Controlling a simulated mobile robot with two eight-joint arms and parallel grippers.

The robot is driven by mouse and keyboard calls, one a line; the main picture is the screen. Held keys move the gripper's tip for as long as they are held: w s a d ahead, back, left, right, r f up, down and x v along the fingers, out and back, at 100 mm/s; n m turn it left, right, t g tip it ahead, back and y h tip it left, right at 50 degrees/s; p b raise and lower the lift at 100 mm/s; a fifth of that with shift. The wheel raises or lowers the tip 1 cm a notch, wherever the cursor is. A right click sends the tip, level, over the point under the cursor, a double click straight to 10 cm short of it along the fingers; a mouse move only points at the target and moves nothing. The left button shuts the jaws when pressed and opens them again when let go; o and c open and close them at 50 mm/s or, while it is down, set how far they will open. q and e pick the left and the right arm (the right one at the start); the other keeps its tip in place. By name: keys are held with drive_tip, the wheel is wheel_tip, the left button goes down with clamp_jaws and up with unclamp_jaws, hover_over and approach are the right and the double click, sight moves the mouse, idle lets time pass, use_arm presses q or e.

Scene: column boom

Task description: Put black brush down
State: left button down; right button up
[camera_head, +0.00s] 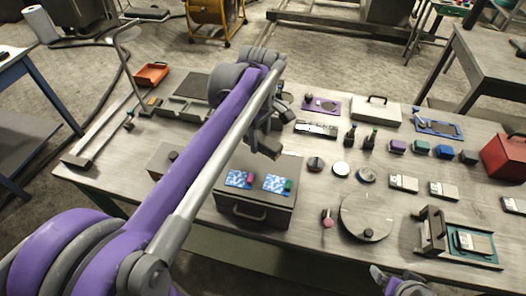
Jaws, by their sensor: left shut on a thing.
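My left arm reaches from the lower left across the table. Its left gripper (268,147) is above the back edge of a dark box with a handle (256,212). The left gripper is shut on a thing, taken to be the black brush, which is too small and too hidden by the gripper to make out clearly. I cannot tell whether it touches anything below. My right gripper (398,286) shows only in part at the bottom edge, in front of the table; its jaws are not clear.
The grey table (325,255) holds many items. A round disc (366,217) and a framed stand (432,232) are at the front right. Small dark bottles (370,139) and colored blocks (421,147) stand farther back. An orange tray (151,75) is at the back left.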

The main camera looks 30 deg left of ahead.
sight(260, 137)
use_arm(q)
drive_tip(key=shift+f, duration=3)
drive_tip(key=shift+w+f, duration=0.1)
drive_tip(key=shift+f, duration=0.05)
drive_tip(key=shift+c, duration=1.8)
unclamp_jaws()
drive_tip(key=shift+r, duration=0.2)
wheel_tip(260, 137, up, 12)
drive_tip(key=shift+p, duration=0.3)
drive_tip(key=shift+f, duration=0.1)
